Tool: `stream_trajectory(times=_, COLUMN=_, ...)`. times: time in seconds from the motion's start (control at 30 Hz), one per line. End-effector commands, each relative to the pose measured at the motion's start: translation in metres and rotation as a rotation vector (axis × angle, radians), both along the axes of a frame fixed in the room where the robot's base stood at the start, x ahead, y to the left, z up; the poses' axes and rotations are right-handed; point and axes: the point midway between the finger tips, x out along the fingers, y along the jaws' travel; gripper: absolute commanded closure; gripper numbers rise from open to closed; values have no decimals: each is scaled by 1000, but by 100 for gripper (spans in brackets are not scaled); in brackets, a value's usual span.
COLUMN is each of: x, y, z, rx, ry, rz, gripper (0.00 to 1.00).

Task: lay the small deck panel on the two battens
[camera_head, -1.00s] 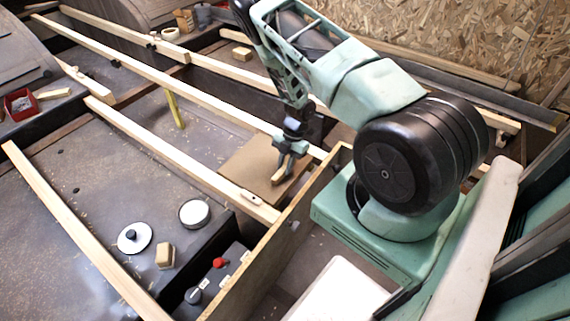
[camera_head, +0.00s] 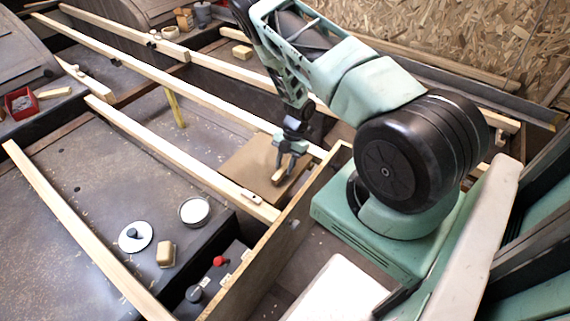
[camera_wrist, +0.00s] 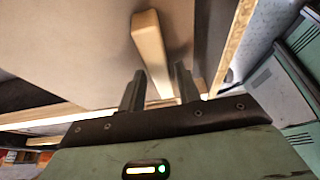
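The small deck panel (camera_head: 246,163) is a flat brown square with a pale wooden grip bar (camera_head: 281,177) on top, near its right side. In the head view it shows in the gap between two long pale battens, the upper batten (camera_head: 190,91) and the lower batten (camera_head: 165,151). I cannot tell whether it rests on them. My gripper (camera_head: 286,166) points down at the bar. In the wrist view the panel (camera_wrist: 65,45) fills the upper left, and my open fingers (camera_wrist: 159,70) stand apart on either side of the bar's near end, with small gaps.
An upright board (camera_head: 275,250) stands at the battens' near end. A white round lid (camera_head: 135,236), a tin (camera_head: 194,211) and a red knob (camera_head: 219,261) are lower left. A yellow strip (camera_head: 175,108) stands between the battens.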

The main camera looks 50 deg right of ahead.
Motion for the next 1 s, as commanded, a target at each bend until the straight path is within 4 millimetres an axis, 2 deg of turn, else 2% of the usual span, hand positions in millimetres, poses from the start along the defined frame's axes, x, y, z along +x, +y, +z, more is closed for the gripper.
stream_trajectory(times=0.33, x=0, y=-1, z=1, rx=-1, ry=0, rz=-1, gripper=55)
stream_trajectory(times=0.47, x=1, y=-5, z=12, rx=-2, ry=-1, rz=-1, gripper=55)
stream_trajectory(times=0.57, x=2, y=-11, z=28, rx=-3, ry=-2, rz=-2, gripper=55)
stream_trajectory(times=1.0, x=7, y=-49, z=122, rx=-2, ry=-2, rz=-1, gripper=55)
